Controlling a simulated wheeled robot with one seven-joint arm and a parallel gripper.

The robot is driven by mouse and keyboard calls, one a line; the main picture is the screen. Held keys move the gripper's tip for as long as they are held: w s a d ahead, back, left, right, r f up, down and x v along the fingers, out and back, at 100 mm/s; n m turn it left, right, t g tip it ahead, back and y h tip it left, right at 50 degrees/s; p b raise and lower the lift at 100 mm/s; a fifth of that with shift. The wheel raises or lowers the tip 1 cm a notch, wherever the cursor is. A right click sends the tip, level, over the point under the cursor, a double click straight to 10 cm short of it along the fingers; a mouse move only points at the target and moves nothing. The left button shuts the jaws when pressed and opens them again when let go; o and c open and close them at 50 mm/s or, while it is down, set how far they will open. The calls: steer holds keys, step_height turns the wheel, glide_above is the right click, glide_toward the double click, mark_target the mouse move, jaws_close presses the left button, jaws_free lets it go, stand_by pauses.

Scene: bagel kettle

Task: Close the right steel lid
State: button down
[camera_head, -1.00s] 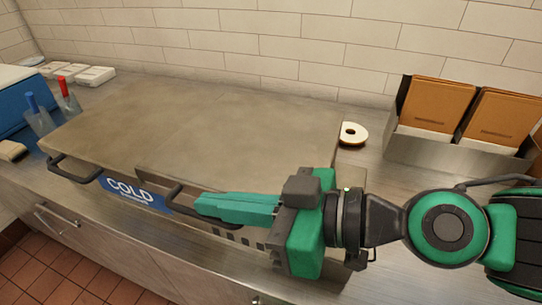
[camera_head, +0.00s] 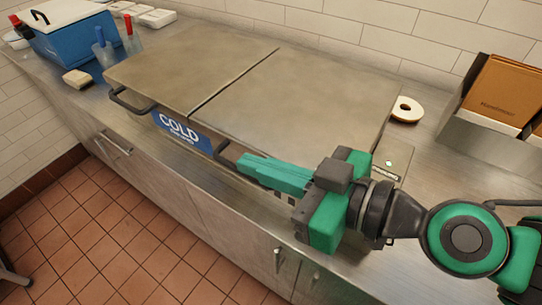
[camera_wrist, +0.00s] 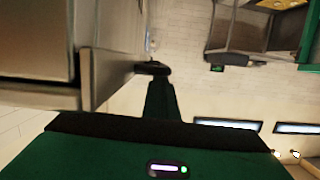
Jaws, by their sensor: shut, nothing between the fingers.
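The right steel lid (camera_head: 310,95) lies flat over the cold unit, about level with the left steel lid (camera_head: 190,72), with a thin dark seam between them. Its dark handle (camera_head: 222,150) sticks out at the front edge. My gripper (camera_head: 242,162) is shut and empty, its green fingertips right beside that handle at the lid's front; I cannot tell whether they touch. In the wrist view the fingers (camera_wrist: 160,90) point at a dark bar, apparently the handle (camera_wrist: 152,68). The gripper hides part of the unit's front.
A half bagel (camera_head: 407,108) lies on the counter right of the lid. A steel holder with brown menus (camera_head: 500,95) stands farther right. A blue cooler (camera_head: 72,38) and utensils are at the left. The tiled floor (camera_head: 110,230) in front is clear.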

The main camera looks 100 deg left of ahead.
steer(key=w+d+r, duration=0.3)
steer(key=w+r, duration=0.3)
steer(key=w, duration=0.3)
steer(key=shift+d, duration=0.4)
steer(key=shift+r, duration=0.1)
